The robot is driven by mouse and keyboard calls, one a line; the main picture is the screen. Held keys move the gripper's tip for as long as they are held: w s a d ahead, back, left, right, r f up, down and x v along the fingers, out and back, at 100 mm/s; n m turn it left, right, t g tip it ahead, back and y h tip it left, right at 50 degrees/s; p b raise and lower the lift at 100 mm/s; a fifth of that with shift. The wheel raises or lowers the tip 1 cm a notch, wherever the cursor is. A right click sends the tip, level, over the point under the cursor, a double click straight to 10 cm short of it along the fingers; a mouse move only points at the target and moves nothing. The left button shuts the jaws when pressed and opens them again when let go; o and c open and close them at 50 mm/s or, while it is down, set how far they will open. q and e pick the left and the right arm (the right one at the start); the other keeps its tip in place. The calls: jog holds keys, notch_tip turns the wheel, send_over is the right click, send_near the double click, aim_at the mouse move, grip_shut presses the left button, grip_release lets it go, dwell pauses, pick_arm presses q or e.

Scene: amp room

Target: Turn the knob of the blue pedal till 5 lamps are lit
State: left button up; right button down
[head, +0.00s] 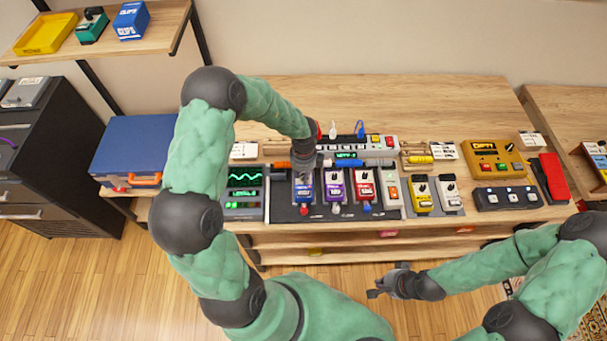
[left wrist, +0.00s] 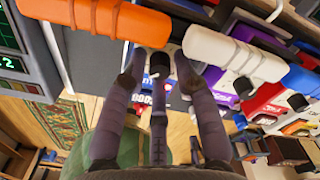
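The blue pedal (head: 305,191) stands at the left end of a row of pedals on a dark board, beside a purple one. My left gripper (head: 303,168) points down over its upper part and hides its knob in the head view. In the left wrist view, the left gripper's fingers (left wrist: 160,68) are spaced around a small dark part, seemingly the knob. Whether they touch it is unclear. A strip of the blue pedal (left wrist: 143,88) shows between the fingers. Its lit lamps cannot be counted. My right gripper (head: 386,283) is open and empty, low in front of the bench.
The purple pedal (head: 336,188) and red pedal (head: 364,187) stand close on the right. A unit with green screens (head: 243,190) is on the left. An orange cylinder (left wrist: 95,15) and a white one (left wrist: 232,52) flank the left fingers. A power strip (head: 350,143) lies behind.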

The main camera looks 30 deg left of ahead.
pick_arm(q)
grip_shut()
jog(key=shift+r+m+p, duration=0.15)
jog(key=shift+m+p, duration=0.25)
jog(key=shift+p, duration=0.45)
jog(key=m+p, duration=0.7)
jog(key=p, duration=0.3)
jog(key=shift+p, duration=0.4)
jog(key=shift+w+m+p, duration=0.1)
jog(key=shift+m+p, duration=1.65)
jog(key=shift+m, duration=0.15)
grip_release()
